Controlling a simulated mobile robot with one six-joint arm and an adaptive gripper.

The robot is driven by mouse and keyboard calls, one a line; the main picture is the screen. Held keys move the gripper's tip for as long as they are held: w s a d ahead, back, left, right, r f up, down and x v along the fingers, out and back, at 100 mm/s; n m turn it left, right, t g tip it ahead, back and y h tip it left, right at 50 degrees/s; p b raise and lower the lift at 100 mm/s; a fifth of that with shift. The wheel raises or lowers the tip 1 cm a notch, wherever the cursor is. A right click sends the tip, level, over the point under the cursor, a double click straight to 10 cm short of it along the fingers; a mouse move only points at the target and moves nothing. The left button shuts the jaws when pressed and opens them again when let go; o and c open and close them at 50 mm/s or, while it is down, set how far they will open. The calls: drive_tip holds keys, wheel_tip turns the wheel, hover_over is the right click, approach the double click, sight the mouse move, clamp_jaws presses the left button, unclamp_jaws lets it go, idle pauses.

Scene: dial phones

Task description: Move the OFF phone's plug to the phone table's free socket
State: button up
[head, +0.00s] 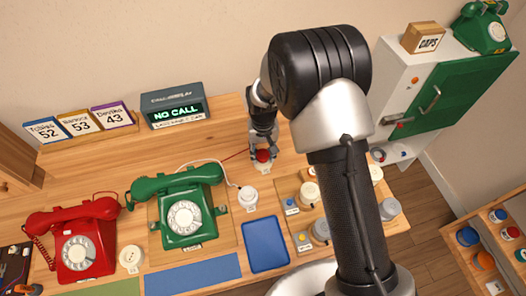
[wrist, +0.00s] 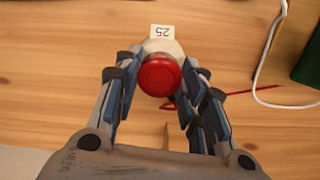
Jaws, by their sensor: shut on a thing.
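A red plug (head: 263,156) is between the fingers of my gripper (head: 263,143) at the back of the wooden table. In the wrist view my gripper (wrist: 162,100) is shut on the red plug (wrist: 160,75). A cream socket (wrist: 162,46) with a tag reading 25 shows just behind the plug; I cannot tell if the plug is seated in it. A thin red cord runs left from the plug. The red phone (head: 85,240) stands at the left, the green phone (head: 178,205) right of it. A white socket (head: 131,259) stands between them in front. No OFF mark is legible.
A white plug or socket with a white cord (head: 248,197) is right of the green phone. A blue tray (head: 265,244) lies in front. A display (head: 173,108) reads NO CALL. Wooden boards with several knobs stand at the right, partly behind my arm.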

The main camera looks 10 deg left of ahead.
drive_tip(key=shift+f, duration=0.3)
drive_tip(key=o, duration=1)
drive_tip(key=shift+r, duration=0.1)
wheel_tip(320, 180, up, 12)
drive_tip(key=shift+f, duration=0.1)
idle(0.4)
